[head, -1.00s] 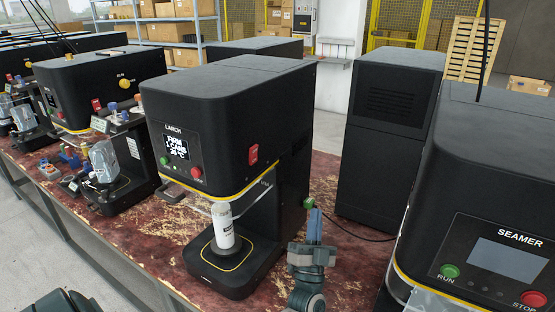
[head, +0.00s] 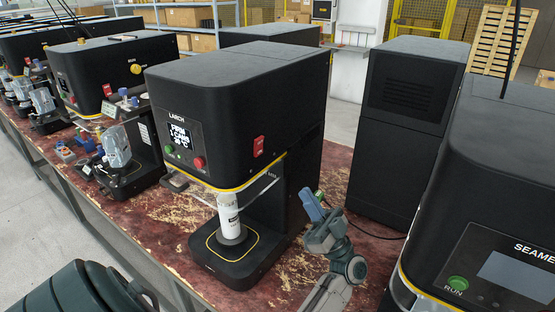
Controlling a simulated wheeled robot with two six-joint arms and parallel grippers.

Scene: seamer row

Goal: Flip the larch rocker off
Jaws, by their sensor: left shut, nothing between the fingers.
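The black seamer labelled LARCH (head: 200,110) stands in the middle of the head view. Its red rocker (head: 258,146) is on the side face right of the display, in a small red housing. I cannot tell which way it is tipped. My right gripper is not in view.
A white can (head: 229,215) stands on the LARCH machine's round pedestal. A seamer with RUN and STOP buttons (head: 500,240) is close on the right. A black cabinet (head: 405,130) stands behind. Another machine (head: 105,85) is at left. Worn red bench top (head: 180,215) shows between.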

